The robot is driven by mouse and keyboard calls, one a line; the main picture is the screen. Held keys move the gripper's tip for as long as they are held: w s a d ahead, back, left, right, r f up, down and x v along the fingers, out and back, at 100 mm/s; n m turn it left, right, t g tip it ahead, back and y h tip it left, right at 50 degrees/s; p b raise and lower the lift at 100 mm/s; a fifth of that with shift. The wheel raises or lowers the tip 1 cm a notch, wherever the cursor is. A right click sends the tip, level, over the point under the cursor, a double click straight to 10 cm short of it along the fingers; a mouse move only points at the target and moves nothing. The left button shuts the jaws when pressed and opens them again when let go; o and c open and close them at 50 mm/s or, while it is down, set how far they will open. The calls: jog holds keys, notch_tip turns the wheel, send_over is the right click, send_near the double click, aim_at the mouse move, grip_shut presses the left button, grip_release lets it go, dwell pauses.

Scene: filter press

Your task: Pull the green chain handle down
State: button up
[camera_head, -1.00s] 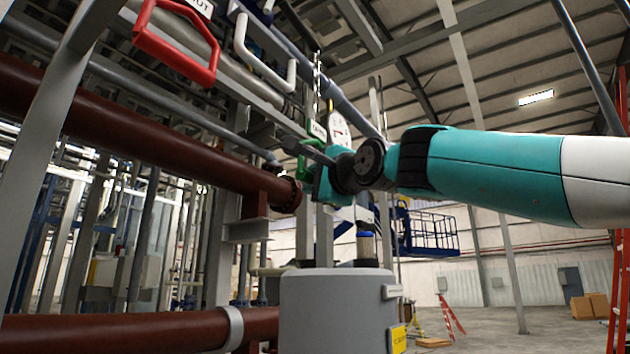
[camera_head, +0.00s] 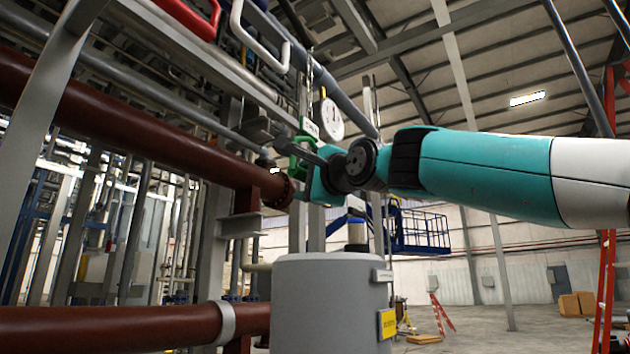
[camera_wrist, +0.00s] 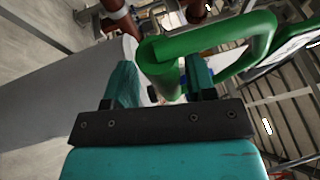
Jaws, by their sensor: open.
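The green chain handle (camera_wrist: 227,46) is a rounded loop filling the upper middle of the wrist view. In the head view the handle (camera_head: 304,151) hangs below a white label plate, partly covered by my wrist. My gripper (camera_wrist: 160,84) is open. In the wrist view, its left finger is outside the loop and its right finger overlaps the loop's opening. The near end of the loop shows between the two fingers. No firm contact can be made out. In the head view my wrist hides most of the fingers.
A red handle (camera_head: 193,14) and a white handle (camera_head: 258,38) hang at the upper left. A round gauge (camera_head: 330,118) is just above the green handle. A grey tank (camera_head: 325,305) stands below, and a brown pipe (camera_head: 150,142) runs at left.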

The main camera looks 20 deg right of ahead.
jog(key=b+v, duration=1.2)
jog(key=v, duration=0.5)
jog(key=shift+s+f+b, duration=0.15)
jog(key=shift+b, duration=0.15)
